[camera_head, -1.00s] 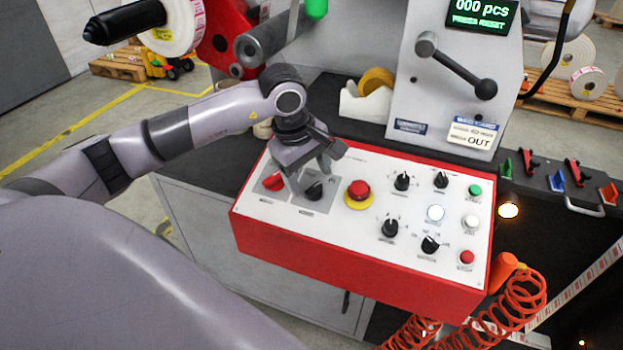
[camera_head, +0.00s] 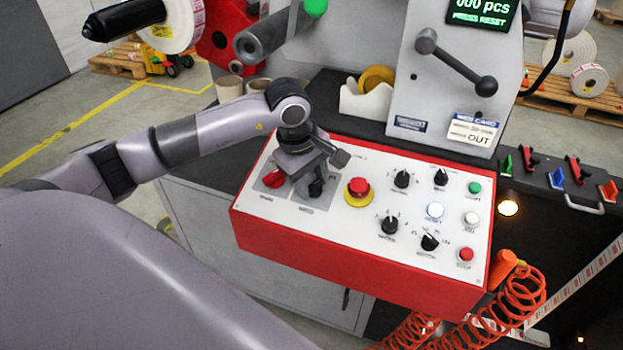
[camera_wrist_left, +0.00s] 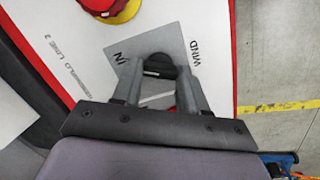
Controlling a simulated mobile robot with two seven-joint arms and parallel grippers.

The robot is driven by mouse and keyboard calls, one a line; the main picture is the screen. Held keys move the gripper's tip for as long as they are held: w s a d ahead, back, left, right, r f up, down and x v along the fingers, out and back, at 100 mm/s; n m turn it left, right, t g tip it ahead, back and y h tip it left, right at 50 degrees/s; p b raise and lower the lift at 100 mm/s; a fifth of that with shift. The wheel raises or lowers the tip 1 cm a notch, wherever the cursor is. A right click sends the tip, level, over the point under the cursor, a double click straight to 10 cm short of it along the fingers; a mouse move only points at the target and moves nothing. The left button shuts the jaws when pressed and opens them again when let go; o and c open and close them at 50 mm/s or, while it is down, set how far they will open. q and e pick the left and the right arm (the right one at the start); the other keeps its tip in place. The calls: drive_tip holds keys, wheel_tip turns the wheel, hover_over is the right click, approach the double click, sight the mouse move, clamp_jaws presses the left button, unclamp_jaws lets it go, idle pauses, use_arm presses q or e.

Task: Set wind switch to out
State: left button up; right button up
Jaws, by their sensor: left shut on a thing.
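The wind switch is a black knob (camera_head: 316,188) on a grey plate (camera_head: 325,201) at the left part of the white-topped control panel. An "OUT" mark on the plate cannot be seen. My left gripper (camera_head: 315,181) comes down from above and is shut on the knob, one finger on each side. The exact direction of the knob's pointer is partly hidden by the fingers. My right gripper is not in view.
A red switch (camera_head: 274,178) is just left of the knob, and a red emergency button (camera_head: 358,188) on a yellow ring is to its right. More knobs and buttons fill the right half. A job card (camera_head: 474,133) reading "OUT" stands behind the panel.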

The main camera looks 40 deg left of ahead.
use_arm(q)
drive_tip(key=n+b, duration=0.1)
drive_tip(key=n, duration=0.1)
drive_tip(key=n+b, duration=0.1)
drive_tip(key=b, duration=0.1)
drive_tip(key=shift+s+f+n, duration=0.1)
drive_tip(key=shift+f+n, duration=0.1)
drive_tip(key=shift+n, duration=0.2)
drive_tip(key=n+t+b, duration=0.1)
drive_tip(key=n+b, duration=0.1)
drive_tip(key=n, duration=0.1)
drive_tip(key=shift+n, duration=0.3)
drive_tip(key=n+b, duration=0.2)
drive_tip(key=n, duration=0.1)
drive_tip(key=shift+r+n+t, duration=0.1)
drive_tip(key=shift+n+t, duration=0.2)
drive_tip(key=shift+n, duration=0.1)
drive_tip(key=shift+b, duration=0.35)
drive_tip(key=shift+r+n, duration=0.1)
drive_tip(key=shift+n, duration=0.3)
drive_tip(key=o, duration=1.1)
drive_tip(key=shift+s, duration=0.1)
drive_tip(key=shift+c, duration=0.2)
drive_tip(key=v, duration=0.7)
